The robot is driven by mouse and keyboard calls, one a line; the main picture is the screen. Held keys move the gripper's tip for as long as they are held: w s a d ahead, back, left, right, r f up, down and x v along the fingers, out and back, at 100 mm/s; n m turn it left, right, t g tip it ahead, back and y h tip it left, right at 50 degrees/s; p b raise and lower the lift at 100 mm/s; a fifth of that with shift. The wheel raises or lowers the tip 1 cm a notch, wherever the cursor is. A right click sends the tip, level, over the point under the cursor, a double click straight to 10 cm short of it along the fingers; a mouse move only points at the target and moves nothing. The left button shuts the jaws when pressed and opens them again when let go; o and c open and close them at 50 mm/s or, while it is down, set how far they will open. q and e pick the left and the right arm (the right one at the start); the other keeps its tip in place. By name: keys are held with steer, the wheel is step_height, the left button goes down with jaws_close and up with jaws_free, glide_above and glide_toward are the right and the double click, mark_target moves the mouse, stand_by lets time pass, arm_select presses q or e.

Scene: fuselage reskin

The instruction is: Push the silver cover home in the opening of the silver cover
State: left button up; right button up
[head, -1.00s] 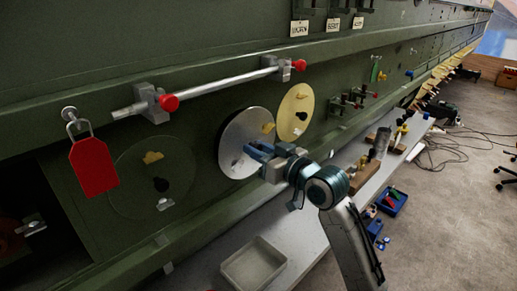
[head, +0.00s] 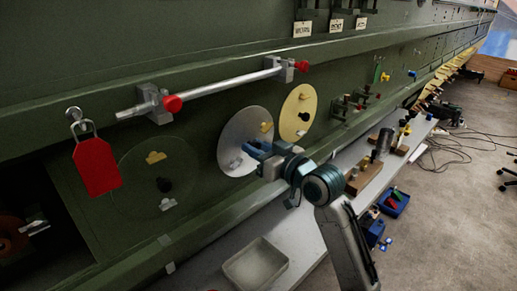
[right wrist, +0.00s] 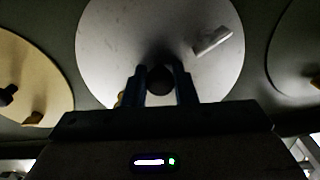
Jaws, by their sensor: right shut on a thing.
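The silver cover (head: 238,132) is a round grey disc against the green wall panel, left of the yellow cover. It shows a yellow tab near its top and a pale tab at its lower left. It looks flat against the panel and hides the opening behind it; I cannot tell if it is fully flush. My right gripper (head: 256,150) is at the cover's lower right. In the right wrist view the silver cover (right wrist: 115,40) fills the top middle, and its blue fingers (right wrist: 160,80) are shut on the cover's dark round knob (right wrist: 160,78). My left gripper is out of view.
The yellow cover (head: 298,105) sits close on the right and a green cover (head: 150,180) on the left. A silver bar (head: 220,84) with red knobs runs above. A red tag (head: 97,167) hangs at left. Below, a shelf holds a grey tray (head: 255,263).

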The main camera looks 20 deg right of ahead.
steer(key=shift+x, duration=0.85)
steer(key=o, duration=1.1)
steer(key=p+v, duration=0.1)
steer(key=v, duration=0.3)
steer(key=shift+s+d, duration=0.15)
steer(key=shift+s, duration=0.25)
